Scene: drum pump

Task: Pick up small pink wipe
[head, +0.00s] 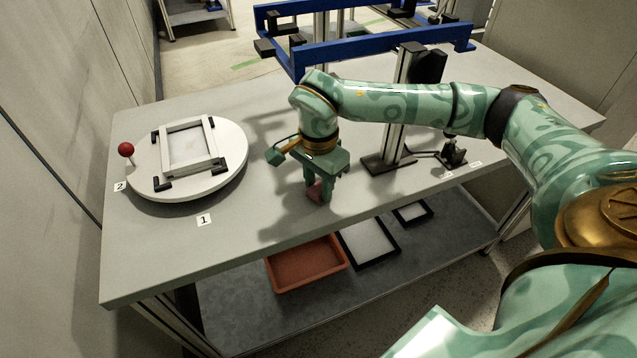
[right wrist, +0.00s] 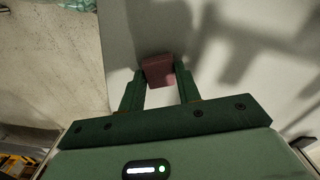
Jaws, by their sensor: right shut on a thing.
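The small pink wipe (head: 314,190) is at the table's front part, mostly hidden behind the fingers of my right gripper (head: 318,192) in the head view. In the right wrist view the pink wipe (right wrist: 158,70) sits between the two green fingertips of my right gripper (right wrist: 160,82). The fingers are shut on it. The gripper points down at the grey tabletop; I cannot tell whether the wipe still touches the table. My left gripper is not in view.
A white turntable (head: 230,165) with a frame (head: 188,147) and a red-knobbed handle (head: 126,149) stands left. A metal post (head: 402,100) and blue rails (head: 380,45) stand behind my right arm. An orange tray (head: 306,262) lies on the lower shelf. The front left tabletop is clear.

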